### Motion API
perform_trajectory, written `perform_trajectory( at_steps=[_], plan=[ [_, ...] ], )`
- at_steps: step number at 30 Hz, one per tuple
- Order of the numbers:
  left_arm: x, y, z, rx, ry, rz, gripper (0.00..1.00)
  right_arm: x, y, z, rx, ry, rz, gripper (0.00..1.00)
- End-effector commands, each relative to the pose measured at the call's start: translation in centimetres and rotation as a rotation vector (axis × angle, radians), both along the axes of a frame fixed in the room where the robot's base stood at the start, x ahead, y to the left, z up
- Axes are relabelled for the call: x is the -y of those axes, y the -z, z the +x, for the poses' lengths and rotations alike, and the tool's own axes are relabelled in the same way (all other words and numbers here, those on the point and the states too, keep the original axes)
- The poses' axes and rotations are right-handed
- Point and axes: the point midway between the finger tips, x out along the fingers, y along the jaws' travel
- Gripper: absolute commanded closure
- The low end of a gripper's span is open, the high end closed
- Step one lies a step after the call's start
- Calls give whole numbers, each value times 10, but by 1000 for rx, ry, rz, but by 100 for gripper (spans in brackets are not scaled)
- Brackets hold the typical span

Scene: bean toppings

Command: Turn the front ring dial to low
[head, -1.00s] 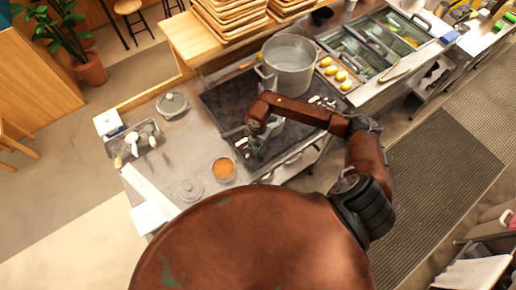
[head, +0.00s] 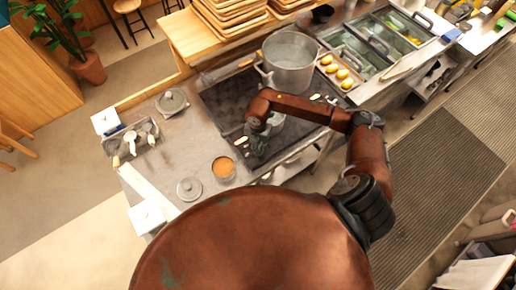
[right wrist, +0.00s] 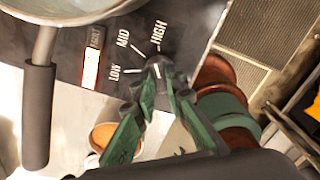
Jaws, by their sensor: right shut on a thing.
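The dial (right wrist: 158,68) is a small dark knob in the right wrist view, with LOW, MID and HIGH printed around its left and upper sides. A short pale mark shows on it; I cannot tell surely which label it points to. My right gripper (right wrist: 157,80) has its green fingers closed around the dial, and they hide part of it. In the head view my right gripper (head: 258,145) is over the front of the dark stove (head: 222,100), and the dial is hidden there. My left gripper is not in view.
A pan (right wrist: 60,8) with a long dark handle (right wrist: 37,115) is close to the left of my gripper. A large pot (head: 290,65) stands at the back of the stove. A bowl of orange food (head: 223,168) and a lid (head: 189,188) lie on the counter to the left.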

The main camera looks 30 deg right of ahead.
Motion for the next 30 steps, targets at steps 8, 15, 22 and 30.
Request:
perform_trajectory(
  at_steps=[8,15,22,30],
  plan=[
    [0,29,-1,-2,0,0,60,0,3,1,3,-259,-1,100],
    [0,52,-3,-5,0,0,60,0,3,1,3,-486,-1,100],
    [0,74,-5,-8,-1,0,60,0,3,2,4,-705,-1,100],
    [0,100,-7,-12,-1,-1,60,0,3,1,4,-958,-1,100]
  ],
)
